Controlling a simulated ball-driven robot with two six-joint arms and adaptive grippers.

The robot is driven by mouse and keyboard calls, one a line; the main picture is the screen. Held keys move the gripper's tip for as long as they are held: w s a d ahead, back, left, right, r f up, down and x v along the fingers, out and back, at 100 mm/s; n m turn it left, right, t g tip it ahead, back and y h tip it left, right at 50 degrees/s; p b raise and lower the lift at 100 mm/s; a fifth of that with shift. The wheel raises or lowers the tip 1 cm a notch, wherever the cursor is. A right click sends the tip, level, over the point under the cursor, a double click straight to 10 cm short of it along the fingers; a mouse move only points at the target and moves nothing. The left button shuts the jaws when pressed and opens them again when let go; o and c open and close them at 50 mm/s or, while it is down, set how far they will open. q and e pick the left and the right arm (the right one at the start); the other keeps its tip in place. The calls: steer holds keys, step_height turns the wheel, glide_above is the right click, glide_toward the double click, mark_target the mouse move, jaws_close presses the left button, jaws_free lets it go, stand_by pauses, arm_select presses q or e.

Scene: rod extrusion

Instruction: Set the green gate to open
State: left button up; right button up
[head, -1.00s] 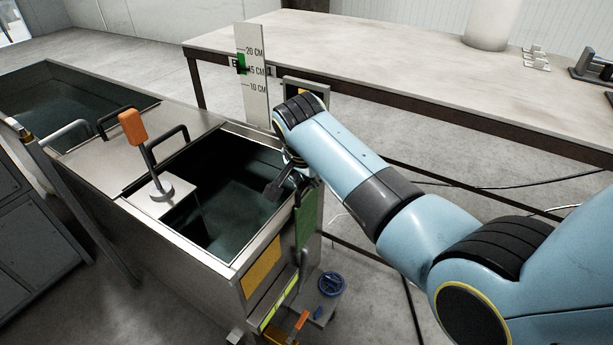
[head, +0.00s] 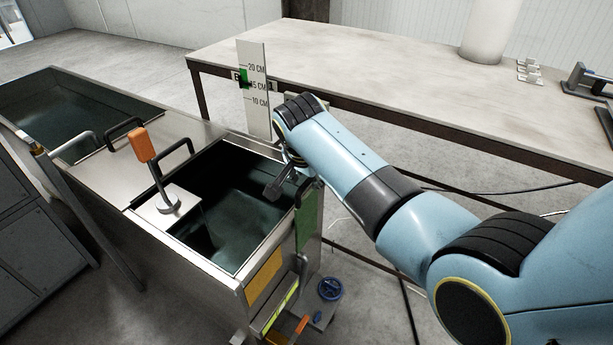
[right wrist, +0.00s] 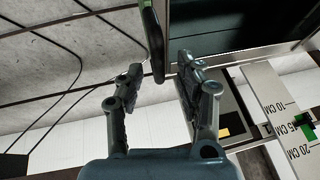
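The green gate (head: 307,218) is a narrow upright panel at the right end of the steel tank (head: 215,274). In the right wrist view, a green edge with a black bar (right wrist: 157,50) shows at the top centre. My right gripper (head: 279,187) is at the tank's right end, just beside the top of the gate. In the right wrist view my right gripper (right wrist: 157,70) is open, with its two fingers apart and the black bar between them. I cannot tell whether either finger touches it. My left gripper is in neither view.
A lever with an orange grip (head: 141,146) stands on the tank. A white scale board (head: 256,100) with a green marker (head: 244,78) stands behind it. A long table (head: 390,75) runs across the back. A blue handwheel (head: 330,287) sits low by the tank's end.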

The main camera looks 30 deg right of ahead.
steer(key=v, duration=0.7)
steer(key=shift+r, duration=0.2)
steer(key=shift+s, duration=0.1)
steer(key=s+d+f+n+g+b, duration=0.2)
steer(key=s+f, duration=0.9)
steer(key=f, duration=0.3)
steer(key=s+d+f+n+g+b, duration=0.1)
steer(key=s+f+g, duration=0.1)
steer(key=s+f, duration=1.05)
steer(key=s+d+f+n+y+b, duration=0.1)
steer(key=s+f+n, duration=0.4)
steer(key=s+f, duration=0.4)
steer(key=s+d+f+n+y+b, duration=0.1)
steer(key=s+f+n, duration=0.3)
steer(key=s+f, duration=0.5)
steer(key=shift+s+d+n+t, duration=0.4)
steer(key=shift+s+d, duration=0.05)
steer(key=shift+s, duration=3.65)
